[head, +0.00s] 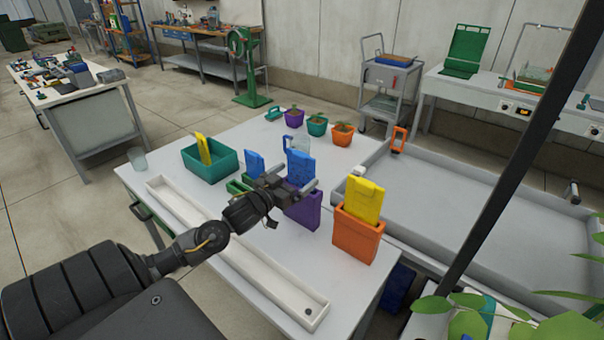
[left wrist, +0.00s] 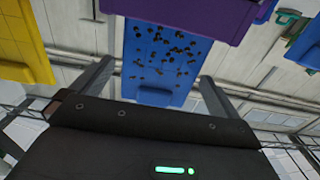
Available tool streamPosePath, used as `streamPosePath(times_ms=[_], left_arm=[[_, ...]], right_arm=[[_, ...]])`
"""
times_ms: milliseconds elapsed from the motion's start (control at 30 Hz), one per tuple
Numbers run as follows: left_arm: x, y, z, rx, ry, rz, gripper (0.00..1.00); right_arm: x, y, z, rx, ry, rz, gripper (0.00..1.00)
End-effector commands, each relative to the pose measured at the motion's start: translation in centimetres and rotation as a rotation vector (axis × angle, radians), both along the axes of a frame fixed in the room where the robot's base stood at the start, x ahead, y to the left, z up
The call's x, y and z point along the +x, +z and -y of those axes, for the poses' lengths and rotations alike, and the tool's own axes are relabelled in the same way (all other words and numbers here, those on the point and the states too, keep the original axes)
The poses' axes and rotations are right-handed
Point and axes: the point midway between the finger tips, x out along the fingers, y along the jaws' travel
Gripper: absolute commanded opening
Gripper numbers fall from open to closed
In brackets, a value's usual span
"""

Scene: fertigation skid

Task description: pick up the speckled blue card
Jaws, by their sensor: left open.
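The speckled blue card (head: 300,165) stands upright in a purple holder (head: 304,211) on the white table. In the left wrist view the blue card (left wrist: 158,55) shows dark speckles, and its other end is hidden in the purple holder (left wrist: 195,14). My left gripper (head: 297,181) is open at the card, partly covering the card's lower part and the holder. In the left wrist view its fingers (left wrist: 157,75) lie on either side of the card, with gaps showing. My right gripper is not in view.
A plain-looking blue card (head: 254,164) stands in a green holder to the left. A yellow card (head: 364,200) stands in an orange holder (head: 357,238) to the right. A teal bin (head: 212,165) holds another yellow card. A long white trough (head: 237,256) lies in front. Small potted plants stand behind.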

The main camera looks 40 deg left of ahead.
Motion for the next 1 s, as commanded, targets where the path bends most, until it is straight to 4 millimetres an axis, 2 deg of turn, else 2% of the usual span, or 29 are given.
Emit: streamPosePath(times_ms=[167, 500, 800, 833, 1000], left_arm=[[0.4, 0.0, 0.0, 0.0, -0.001, -0.001, 1.0], [4.9, 0.1, -0.2, -0.001, -0.002, -0.001, 1.0], [5.5, -0.1, -0.2, 0.0, -0.002, -0.001, 1.0], [5.5, -0.1, -0.2, 0.0, -0.002, -0.001, 0.99], [5.5, -0.1, -0.2, 0.0, -0.003, -0.001, 0.76]], right_arm=[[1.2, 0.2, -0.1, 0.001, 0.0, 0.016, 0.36], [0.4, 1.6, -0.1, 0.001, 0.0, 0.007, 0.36], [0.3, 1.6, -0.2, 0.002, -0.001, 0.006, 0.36], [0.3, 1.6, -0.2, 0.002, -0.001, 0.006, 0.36], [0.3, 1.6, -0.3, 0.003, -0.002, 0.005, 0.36]])
